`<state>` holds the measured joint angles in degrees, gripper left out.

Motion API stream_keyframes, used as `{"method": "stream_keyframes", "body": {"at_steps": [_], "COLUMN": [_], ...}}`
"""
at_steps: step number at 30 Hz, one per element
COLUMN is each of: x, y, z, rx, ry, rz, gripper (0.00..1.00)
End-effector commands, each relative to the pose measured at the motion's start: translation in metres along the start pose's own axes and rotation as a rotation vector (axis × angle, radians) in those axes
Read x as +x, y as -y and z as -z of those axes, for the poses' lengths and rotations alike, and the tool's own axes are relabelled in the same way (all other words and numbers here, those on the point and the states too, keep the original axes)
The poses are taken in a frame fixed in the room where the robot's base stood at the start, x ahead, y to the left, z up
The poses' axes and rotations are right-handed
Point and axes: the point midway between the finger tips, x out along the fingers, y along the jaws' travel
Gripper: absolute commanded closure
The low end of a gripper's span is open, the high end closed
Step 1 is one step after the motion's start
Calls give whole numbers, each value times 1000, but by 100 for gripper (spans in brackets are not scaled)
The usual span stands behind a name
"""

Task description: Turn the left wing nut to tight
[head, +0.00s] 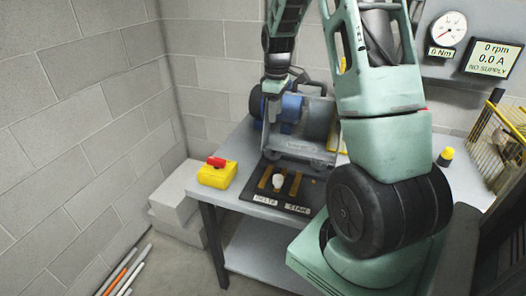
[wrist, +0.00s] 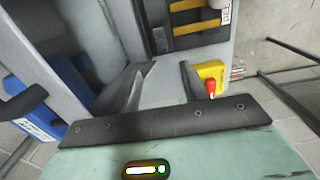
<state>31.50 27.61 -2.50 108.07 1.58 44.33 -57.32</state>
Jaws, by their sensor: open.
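I cannot make out the left wing nut in either view; it may be too small or hidden behind my arm. The board also shows at the top of the wrist view (wrist: 190,42). A blue motor (head: 290,110) stands behind it, partly covered by my arm. My gripper (wrist: 167,72) is open, with nothing visible between its fingers. It points down over the motor side of the bench.
A dial gauge (head: 447,28) and a display (head: 492,59) reading 0 rpm are at the back right. A yellow cage (head: 500,130) stands right. Grey blocks (head: 175,196) are left of the bench.

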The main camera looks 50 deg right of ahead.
Motion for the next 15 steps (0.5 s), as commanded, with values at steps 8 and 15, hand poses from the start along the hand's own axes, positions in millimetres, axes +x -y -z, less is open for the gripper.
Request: {"method": "stream_keyframes", "body": {"at_steps": [8,15], "x": [55,105], "y": [2,3], "z": [0,0], "rx": [0,0], "ry": [3,4], "rz": [6,6], "gripper": [56,56]}}
